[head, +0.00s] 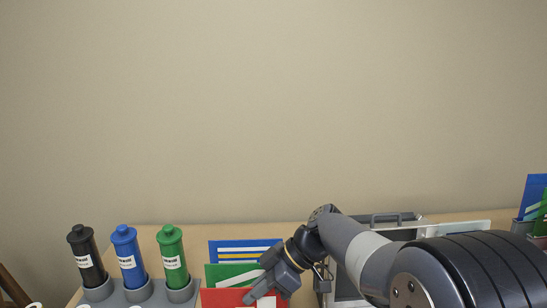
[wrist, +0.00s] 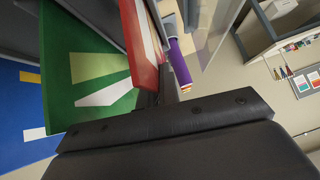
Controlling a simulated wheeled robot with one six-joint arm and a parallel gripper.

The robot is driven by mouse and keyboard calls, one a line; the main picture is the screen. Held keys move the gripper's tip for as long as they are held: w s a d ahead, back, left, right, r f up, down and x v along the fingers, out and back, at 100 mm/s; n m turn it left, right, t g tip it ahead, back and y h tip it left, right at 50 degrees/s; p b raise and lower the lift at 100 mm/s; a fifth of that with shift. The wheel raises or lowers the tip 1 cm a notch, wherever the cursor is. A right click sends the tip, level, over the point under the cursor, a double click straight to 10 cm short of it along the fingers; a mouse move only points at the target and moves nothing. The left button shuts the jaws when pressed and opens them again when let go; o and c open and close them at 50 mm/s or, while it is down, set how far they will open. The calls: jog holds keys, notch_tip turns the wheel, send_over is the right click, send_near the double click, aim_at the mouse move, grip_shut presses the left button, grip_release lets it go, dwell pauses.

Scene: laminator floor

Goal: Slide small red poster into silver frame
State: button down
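A small red poster (head: 225,298) with a white block stands at the front of a row of posters, low in the head view. My gripper (head: 262,288) is at its upper right part, with a finger across its front. In the wrist view the red poster (wrist: 142,50) shows nearly edge-on, right beside my dark fingers (wrist: 150,90). Whether the fingers press on it is unclear. The silver frame (head: 328,278) stands to the right, with my arm covering much of it.
A green poster (head: 225,272) and a blue poster (head: 225,246) stand behind the red one. Black (head: 86,256), blue (head: 128,254) and green (head: 171,255) cylinders stand in a grey holder at left. More posters (head: 533,192) stand at far right.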

notch_tip(320, 180, up, 10)
jog(key=w+p, duration=0.1)
jog(key=p, duration=0.4)
jog(key=shift+r, duration=0.15)
dwell(0.4)
